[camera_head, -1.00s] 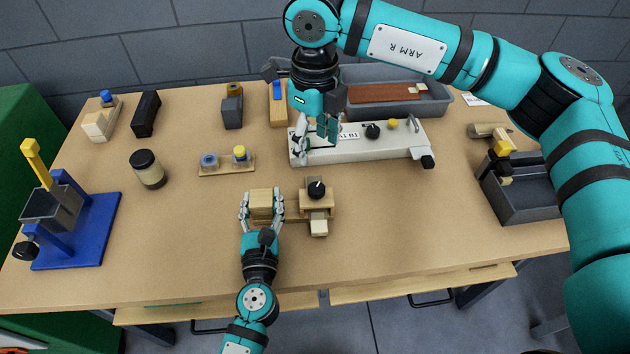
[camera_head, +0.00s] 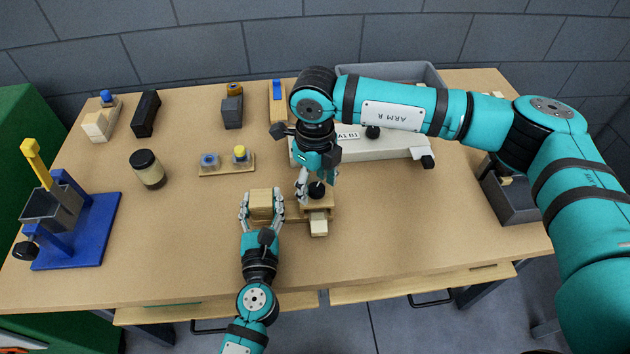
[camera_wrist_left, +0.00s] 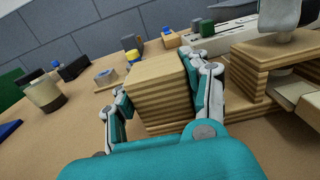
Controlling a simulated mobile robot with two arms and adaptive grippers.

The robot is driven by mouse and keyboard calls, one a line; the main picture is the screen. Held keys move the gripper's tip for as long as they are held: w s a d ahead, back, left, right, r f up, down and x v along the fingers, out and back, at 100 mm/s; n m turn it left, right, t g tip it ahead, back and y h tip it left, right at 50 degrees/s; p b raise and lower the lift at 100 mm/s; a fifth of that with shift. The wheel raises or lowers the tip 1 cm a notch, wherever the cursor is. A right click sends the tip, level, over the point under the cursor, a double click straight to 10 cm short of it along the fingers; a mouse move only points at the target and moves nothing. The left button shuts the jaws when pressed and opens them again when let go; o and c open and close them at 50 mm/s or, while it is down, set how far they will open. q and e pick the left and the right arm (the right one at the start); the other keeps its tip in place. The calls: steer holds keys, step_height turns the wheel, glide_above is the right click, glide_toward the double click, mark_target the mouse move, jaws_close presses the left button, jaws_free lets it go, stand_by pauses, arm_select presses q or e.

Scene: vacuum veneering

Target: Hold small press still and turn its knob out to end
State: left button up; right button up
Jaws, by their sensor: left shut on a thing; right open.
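My left gripper (camera_head: 261,208) is shut on this wooden block, one finger on each side. The left wrist view also shows the layered block (camera_wrist_left: 158,92) between the fingers, with the press frame (camera_wrist_left: 262,75) at the right. My right gripper (camera_head: 317,184) is open, pointing down, its fingers around or beside the knob; contact cannot be told.
A white machine (camera_head: 385,149) lies behind the press, partly hidden by my right arm. A blue stand (camera_head: 88,233) is at the far left. The front table is clear.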

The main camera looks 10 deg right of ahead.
mark_target(315, 187)
steer(key=shift+c, duration=0.3)
steer(key=c, duration=1.1)
steer(key=n, duration=0.5)
steer(key=shift+s, duration=0.1)
steer(key=o, duration=1.2)
steer(key=shift+c, duration=0.2)
steer(key=shift+r, duration=0.1)
step_height(315, 187, up, 12)
